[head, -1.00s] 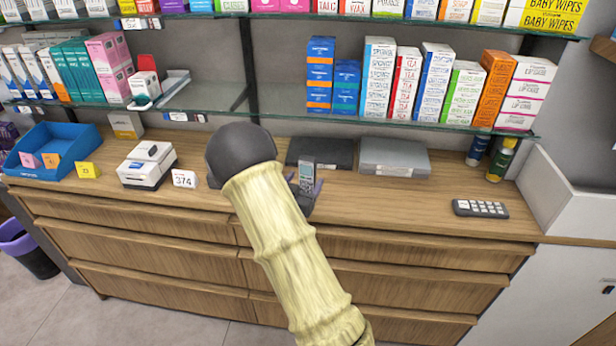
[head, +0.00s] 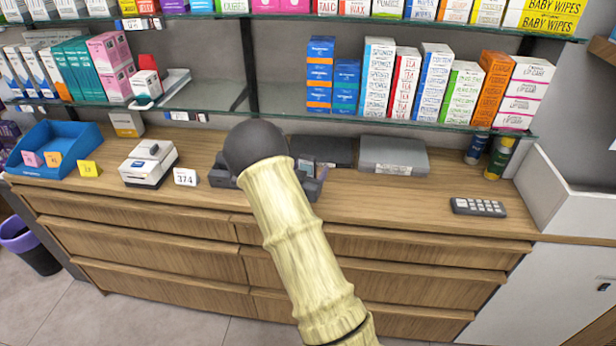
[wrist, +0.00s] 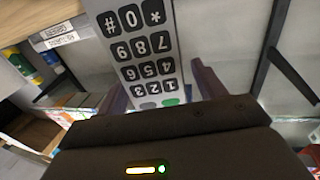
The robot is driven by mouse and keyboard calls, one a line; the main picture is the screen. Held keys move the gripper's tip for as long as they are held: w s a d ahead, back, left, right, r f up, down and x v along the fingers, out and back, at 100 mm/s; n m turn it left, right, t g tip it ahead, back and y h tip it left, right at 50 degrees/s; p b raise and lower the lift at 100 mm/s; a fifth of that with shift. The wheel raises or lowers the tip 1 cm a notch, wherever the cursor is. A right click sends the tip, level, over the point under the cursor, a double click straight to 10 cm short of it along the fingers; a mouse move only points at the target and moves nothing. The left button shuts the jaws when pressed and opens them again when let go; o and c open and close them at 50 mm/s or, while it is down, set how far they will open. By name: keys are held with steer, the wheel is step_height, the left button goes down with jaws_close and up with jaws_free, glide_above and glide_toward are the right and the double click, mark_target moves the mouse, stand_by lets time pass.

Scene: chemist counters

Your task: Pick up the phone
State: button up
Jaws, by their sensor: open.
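The phone is a grey handset with black number keys. In the head view only a small part of the phone (head: 306,166) shows past my arm, above the counter. In the wrist view the phone (wrist: 147,58) is close up, its keypad upside down, with a green key near the bottom. My gripper (wrist: 160,82) is open, with one purple-grey finger on each side of the phone. I cannot tell whether either finger touches it. The phone's lower end is hidden behind the gripper body. In the head view my arm hides much of the gripper (head: 312,185).
A black flat box (head: 325,151) and a grey one (head: 394,156) lie behind. A white device (head: 149,164) and a 374 card (head: 185,177) stand left. A dark keypad (head: 478,207) lies right. A loaded glass shelf (head: 440,124) hangs above.

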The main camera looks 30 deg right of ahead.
steer(key=c, duration=1.1)
steer(key=shift+r, duration=0.1)
step_height(320, 180, up, 10)
steer(key=shift+f+b, duration=0.1)
steer(key=shift+b, duration=0.25)
